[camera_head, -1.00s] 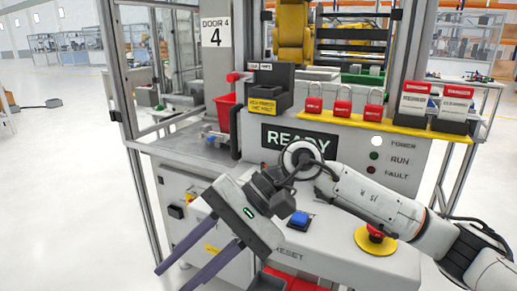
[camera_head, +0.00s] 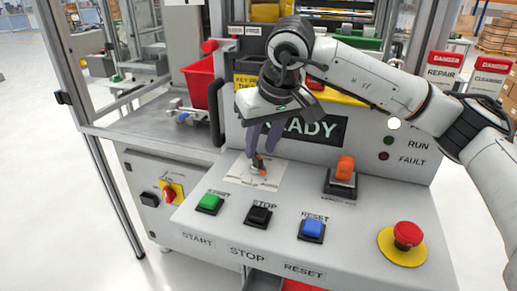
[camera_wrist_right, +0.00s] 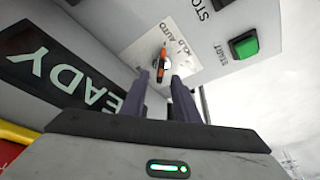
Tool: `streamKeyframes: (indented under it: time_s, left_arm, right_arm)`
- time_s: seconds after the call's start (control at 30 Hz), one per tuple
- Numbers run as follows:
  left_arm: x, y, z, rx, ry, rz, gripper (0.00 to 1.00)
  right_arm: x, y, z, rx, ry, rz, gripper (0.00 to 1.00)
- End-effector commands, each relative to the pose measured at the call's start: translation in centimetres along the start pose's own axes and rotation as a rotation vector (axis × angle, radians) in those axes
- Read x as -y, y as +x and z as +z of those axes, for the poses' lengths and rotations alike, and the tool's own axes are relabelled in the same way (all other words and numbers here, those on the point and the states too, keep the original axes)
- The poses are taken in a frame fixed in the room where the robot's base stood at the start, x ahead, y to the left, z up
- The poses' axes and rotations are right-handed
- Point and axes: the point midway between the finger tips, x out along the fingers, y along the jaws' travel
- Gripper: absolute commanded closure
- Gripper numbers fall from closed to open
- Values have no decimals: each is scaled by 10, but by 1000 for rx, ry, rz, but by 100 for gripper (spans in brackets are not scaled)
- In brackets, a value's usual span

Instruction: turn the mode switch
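The mode switch (camera_head: 259,164) is a small orange and black knob on a white label plate (camera_head: 272,178) on the sloping control panel. It also shows in the right wrist view (camera_wrist_right: 162,62), where AUTO can be read on the plate. My right gripper (camera_head: 263,150) points down at the switch, its dark purple fingers close to the knob. In the wrist view its fingertips (camera_wrist_right: 161,78) are apart, with the knob just ahead of or between them; contact cannot be told. My left gripper is not in view.
Green (camera_head: 209,202), black (camera_head: 259,213) and blue (camera_head: 312,228) buttons sit in front of the switch. An orange rocker (camera_head: 345,170) and a red emergency stop (camera_head: 407,234) are to the right. The READY display (camera_head: 318,128) stands behind; a red bin (camera_head: 199,84) is at left.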

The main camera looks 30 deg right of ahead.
Motion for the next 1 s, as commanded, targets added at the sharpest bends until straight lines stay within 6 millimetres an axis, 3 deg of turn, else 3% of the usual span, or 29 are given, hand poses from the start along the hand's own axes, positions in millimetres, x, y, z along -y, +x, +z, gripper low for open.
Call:
streamKeyframes:
  time_s: [0.2, 0.53, 0.7, 1.0]
  left_arm:
    - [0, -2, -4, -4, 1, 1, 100]
    - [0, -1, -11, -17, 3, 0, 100]
    - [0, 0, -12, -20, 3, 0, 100]
    - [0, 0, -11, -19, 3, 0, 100]
  right_arm:
    - [0, 24, 0, 1, 2, 0, 72]
    - [0, 28, 0, 0, 1, -1, 72]
    - [0, 28, 0, 0, 1, -1, 99]
    - [1, 28, 0, 0, 13, 4, 100]
